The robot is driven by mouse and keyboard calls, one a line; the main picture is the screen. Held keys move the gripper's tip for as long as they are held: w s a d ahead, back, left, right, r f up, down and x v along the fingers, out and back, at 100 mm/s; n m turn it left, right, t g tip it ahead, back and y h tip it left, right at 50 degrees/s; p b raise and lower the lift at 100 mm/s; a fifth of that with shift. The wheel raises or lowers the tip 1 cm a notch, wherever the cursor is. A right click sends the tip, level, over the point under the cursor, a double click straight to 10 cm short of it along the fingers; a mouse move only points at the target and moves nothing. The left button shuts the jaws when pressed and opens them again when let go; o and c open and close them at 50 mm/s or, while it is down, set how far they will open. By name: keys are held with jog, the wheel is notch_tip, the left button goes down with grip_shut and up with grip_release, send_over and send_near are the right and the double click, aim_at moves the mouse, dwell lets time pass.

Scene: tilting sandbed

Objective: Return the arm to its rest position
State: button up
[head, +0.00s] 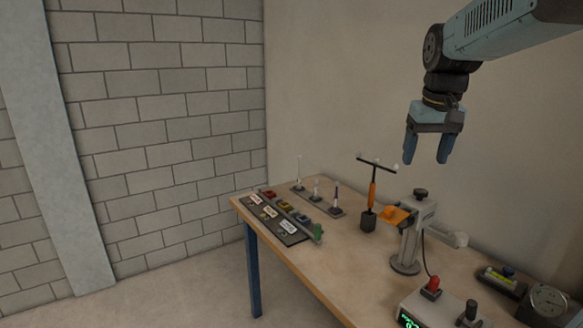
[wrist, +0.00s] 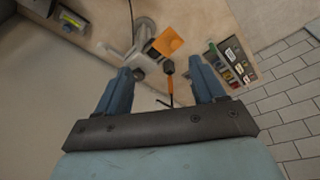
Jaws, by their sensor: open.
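My gripper (head: 427,150) hangs from my arm at the upper right of the head view, above the wooden table (head: 335,275) and clear of it. Its two blue fingers are apart and point down, with nothing between them. In the wrist view the open fingers (wrist: 165,92) show from behind, and the table's contents lie beyond them. No object touches the gripper in either view.
Below stand a grey stand with an orange part (head: 397,215), an orange-handled tool (head: 371,195), a labelled tray (head: 272,219), several thin upright pieces and a box with a red knob (head: 431,288). A block wall (head: 165,110) rises at the left. The air around the gripper is free.

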jog(key=s+a+f+t, duration=0.1)
jog(key=s+a+f, duration=0.1)
jog(key=s, duration=0.6)
jog(key=s+a+f+t, duration=0.1)
jog(key=s+a+f, duration=0.1)
jog(key=s+f, duration=0.3)
jog(key=s, duration=0.3)
jog(key=shift+a+f+t, duration=0.25)
jog(key=shift+a+t, duration=0.1)
jog(key=shift+t, duration=0.05)
jog(key=shift+s, duration=0.1)
